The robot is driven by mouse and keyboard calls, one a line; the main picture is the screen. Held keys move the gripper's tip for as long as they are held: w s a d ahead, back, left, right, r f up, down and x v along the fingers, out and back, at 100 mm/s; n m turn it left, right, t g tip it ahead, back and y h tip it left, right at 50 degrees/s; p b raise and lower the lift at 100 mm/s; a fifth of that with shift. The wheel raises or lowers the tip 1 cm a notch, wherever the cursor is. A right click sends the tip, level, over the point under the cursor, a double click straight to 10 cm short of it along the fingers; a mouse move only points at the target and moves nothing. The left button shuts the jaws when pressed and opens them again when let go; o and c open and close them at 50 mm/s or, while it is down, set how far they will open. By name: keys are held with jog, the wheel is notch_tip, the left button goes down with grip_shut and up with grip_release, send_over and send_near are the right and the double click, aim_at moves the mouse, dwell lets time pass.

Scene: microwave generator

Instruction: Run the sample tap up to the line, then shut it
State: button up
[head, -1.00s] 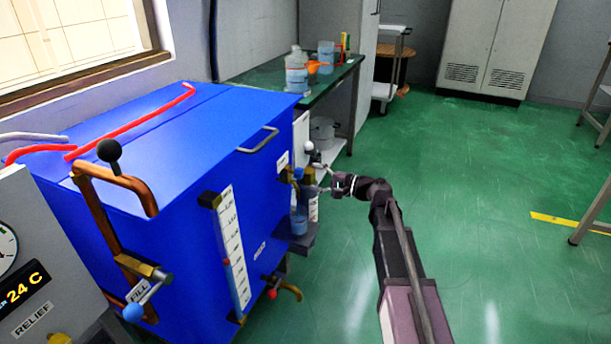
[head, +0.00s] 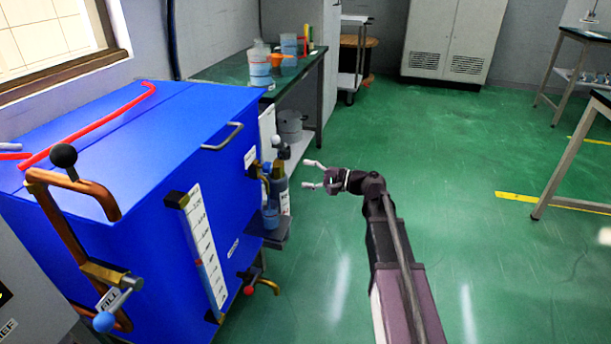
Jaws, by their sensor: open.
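The sample tap (head: 257,170) is a brass fitting on the right end of the blue tank (head: 150,150). A pale round knob (head: 277,142) shows just above it. A small clear vessel (head: 271,217) with a bluish tint stands below the tap on a dark shelf (head: 273,238). Its fill line and liquid level are too small to tell, and so is whether the tap is running. My gripper (head: 311,175) is open and empty, to the right of the tap and apart from it. Its two pale fingers point left toward the tap.
A lower brass tap with a red knob (head: 248,290) juts from the tank's base. A fill valve with a blue knob (head: 104,321) is at the front left. Jugs (head: 260,68) stand on the green bench (head: 225,72) behind.

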aim_at(271, 167)
jog(key=shift+n, duration=0.3)
jog(key=n, duration=0.7)
jog(key=d+n, duration=0.1)
jog(key=n, duration=1.3)
jog(key=shift+s+d+r, duration=0.1)
jog(key=shift+s+d, duration=0.2)
jog(key=shift+x, duration=6.95)
grip_shut()
